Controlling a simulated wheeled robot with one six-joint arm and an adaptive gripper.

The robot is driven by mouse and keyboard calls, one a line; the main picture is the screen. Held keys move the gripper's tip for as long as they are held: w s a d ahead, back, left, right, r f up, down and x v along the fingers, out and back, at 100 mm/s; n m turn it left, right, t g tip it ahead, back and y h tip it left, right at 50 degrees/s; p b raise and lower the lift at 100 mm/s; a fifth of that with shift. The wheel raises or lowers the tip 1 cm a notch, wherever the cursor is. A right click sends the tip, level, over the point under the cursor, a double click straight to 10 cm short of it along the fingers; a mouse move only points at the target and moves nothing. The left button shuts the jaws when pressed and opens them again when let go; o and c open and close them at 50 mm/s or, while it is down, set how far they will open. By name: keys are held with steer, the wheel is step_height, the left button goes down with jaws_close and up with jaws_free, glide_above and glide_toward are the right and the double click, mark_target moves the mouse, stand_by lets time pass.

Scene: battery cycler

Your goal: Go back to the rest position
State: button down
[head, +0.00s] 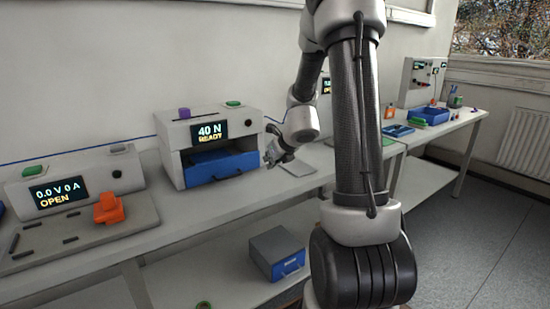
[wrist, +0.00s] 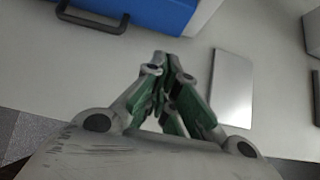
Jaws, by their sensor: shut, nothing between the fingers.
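My gripper (head: 272,155) is in front of the right side of the press-like machine (head: 178,135), above the bench. In the wrist view my gripper (wrist: 163,60) shows its fingertips together, with nothing between them. The machine has a display reading 40 N READY and a blue drawer front (head: 220,168) with a dark handle. The blue front and its handle (wrist: 95,18) also show at the top left of the wrist view, apart from the fingers. A flat grey plate (head: 297,168) lies on the bench to the right of the gripper.
At left a device (head: 75,182) reads 0.0 V 0 A OPEN, with an orange piece (head: 108,207) on its base. A grey box (head: 277,253) stands on the lower shelf. A blue tray (head: 432,116) is farther right. Bare bench (head: 235,195) lies before the machine.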

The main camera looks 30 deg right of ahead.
steer(key=s+a+r+n+g+y, duration=0.2)
steer(key=s+a+n+g, duration=0.15)
steer(key=s+n, duration=0.65)
steer(key=s+a+r+n+g+y, duration=0.15)
steer(key=s+a+n, duration=0.25)
steer(key=s+n, duration=0.65)
steer(key=s+a+r+n+h, duration=0.1)
steer(key=s+r+n+h, duration=0.3)
steer(key=s+r+n, duration=0.7)
steer(key=shift+s+a+n, duration=0.25)
steer(key=shift+a+n, duration=0.05)
steer(key=shift+n, duration=1.75)
